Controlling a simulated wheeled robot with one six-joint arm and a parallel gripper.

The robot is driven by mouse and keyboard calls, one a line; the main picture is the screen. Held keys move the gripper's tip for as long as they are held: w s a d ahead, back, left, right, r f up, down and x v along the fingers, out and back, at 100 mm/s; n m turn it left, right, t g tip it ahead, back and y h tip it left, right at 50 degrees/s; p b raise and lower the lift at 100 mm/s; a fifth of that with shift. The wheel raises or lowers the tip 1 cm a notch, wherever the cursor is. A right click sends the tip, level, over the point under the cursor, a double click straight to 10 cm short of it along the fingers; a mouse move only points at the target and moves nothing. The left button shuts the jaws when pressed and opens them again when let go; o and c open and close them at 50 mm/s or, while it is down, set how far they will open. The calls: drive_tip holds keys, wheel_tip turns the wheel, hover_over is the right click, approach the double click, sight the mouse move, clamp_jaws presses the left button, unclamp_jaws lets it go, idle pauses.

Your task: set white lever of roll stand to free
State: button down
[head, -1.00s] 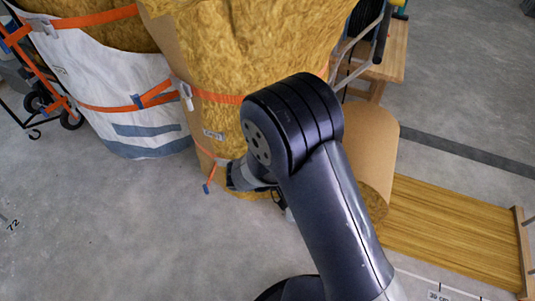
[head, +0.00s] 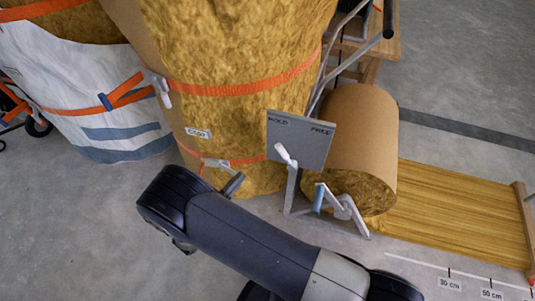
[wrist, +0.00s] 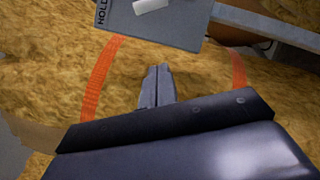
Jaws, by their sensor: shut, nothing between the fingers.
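The roll stand (head: 357,219) holds a paper-wrapped roll (head: 362,120) and has a grey plate (head: 310,146) marked HOLD at left and FREE at right. The white lever (head: 283,153) stands at the plate's left side, below HOLD. In the wrist view, part of the white lever (wrist: 151,5) shows at the top edge, against the plate (wrist: 125,28). My gripper (head: 237,183) is left of and below the lever, apart from it. In the wrist view its fingers (wrist: 156,80) are together and empty, pointing towards the plate, with yellow wool behind.
A tall wool bale (head: 235,50) with orange straps stands behind my gripper. A white-wrapped bale (head: 85,95) is at left. A blue-handled part (head: 319,198) sits low on the stand. A yellow mat (head: 440,205) lies at right. Grey floor is clear at lower left.

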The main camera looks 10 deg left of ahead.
sight(280, 153)
drive_tip(key=x, duration=0.9)
drive_tip(key=shift+w+d+r, duration=0.1)
drive_tip(key=shift+w+d, duration=0.1)
drive_tip(key=shift+w, duration=0.05)
drive_tip(key=shift+s+d+r, duration=0.15)
drive_tip(key=shift+d+r, duration=0.4)
drive_tip(key=shift+d, duration=0.35)
drive_tip(key=shift+s+d+r, duration=0.2)
drive_tip(key=shift+d+r, duration=0.3)
drive_tip(key=shift+d, duration=0.35)
